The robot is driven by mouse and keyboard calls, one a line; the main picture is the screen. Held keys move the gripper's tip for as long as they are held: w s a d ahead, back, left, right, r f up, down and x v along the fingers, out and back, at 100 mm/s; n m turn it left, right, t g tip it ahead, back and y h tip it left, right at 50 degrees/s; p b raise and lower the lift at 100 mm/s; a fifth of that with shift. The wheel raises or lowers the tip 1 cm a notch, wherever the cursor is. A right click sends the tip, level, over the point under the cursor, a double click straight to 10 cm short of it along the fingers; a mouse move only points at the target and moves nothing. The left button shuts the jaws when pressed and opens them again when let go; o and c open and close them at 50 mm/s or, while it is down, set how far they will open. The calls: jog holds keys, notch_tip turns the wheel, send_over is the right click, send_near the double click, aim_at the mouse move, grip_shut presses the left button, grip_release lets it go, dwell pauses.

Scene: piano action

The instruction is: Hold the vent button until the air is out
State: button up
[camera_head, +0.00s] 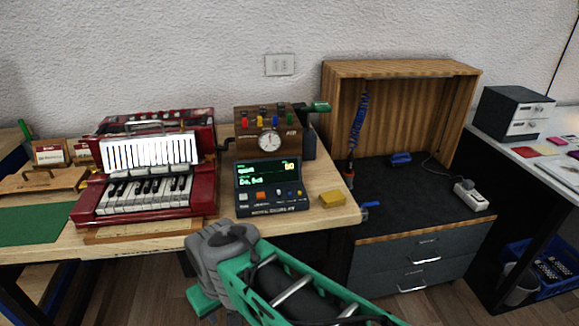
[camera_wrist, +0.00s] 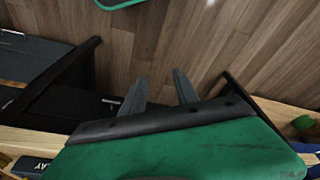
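A red accordion (camera_head: 150,168) with a piano keyboard and a white grille stands on a wooden board on the left part of the workbench (camera_head: 325,215). I cannot make out its vent button or tell how much air is inside. My gripper (camera_wrist: 160,78) is open and empty, its two dark fingers apart over the wooden floor in the wrist view. In the head view my arm is in front of the bench's front edge, right of the accordion and apart from it; the fingers are hidden there.
A tuner device (camera_head: 270,188) with a lit screen and a brown box with a dial gauge (camera_head: 268,141) stand right of the accordion. A yellow block (camera_head: 332,198) lies near the bench's edge. A green mat (camera_head: 32,226) lies left. A dark drawer cabinet (camera_head: 425,262) stands right.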

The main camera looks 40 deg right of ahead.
jog(key=shift+c, duration=0.6)
grip_shut()
dwell(1.2)
